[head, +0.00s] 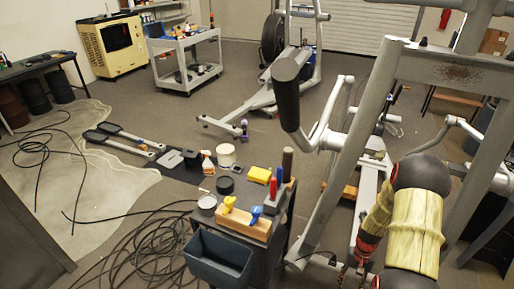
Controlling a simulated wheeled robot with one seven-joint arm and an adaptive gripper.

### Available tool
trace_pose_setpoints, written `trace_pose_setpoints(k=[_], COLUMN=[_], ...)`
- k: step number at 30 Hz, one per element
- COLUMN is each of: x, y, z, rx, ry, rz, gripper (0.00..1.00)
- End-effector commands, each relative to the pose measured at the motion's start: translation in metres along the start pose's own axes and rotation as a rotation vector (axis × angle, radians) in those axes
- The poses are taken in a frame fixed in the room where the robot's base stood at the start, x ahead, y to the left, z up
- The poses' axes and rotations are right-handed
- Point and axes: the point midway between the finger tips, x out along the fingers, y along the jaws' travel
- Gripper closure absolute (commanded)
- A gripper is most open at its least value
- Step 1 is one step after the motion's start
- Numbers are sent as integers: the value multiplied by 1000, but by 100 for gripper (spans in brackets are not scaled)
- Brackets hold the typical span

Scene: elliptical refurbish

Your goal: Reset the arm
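My arm, with black joints and yellowish sleeves, is folded at the lower right in the head view. Its far part points down and left to a red and black end. My gripper (355,270) is at that end, low in the picture, just right of the tool cart (285,222). Its fingers are small and dark against the machine's grey frame, and I cannot tell whether they are open or shut. I see nothing clearly held in it.
A grey elliptical machine frame (455,72) rises close around my arm. The cart bears a wooden block (243,226) with tools, and a dark bin (218,258) hangs in front. Black cables (150,255) lie on the floor. A second cart (188,60) stands behind.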

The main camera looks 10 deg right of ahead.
Motion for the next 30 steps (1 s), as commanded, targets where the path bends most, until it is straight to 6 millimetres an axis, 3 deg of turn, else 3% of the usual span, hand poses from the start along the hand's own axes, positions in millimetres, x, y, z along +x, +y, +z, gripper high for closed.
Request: trace_pose_setpoints(k=[1, 6, 15, 21, 30], x=[-23, -92, -196, -252, -316], y=[-6, -25, -58, -77, -99], z=[8, 42, 109, 158, 232], rx=[-11, -50, -128, -186, -282], ry=[7, 26, 98, 169, 305], rz=[3, 15, 34, 41, 41], gripper=[58, 58, 58, 58, 58])
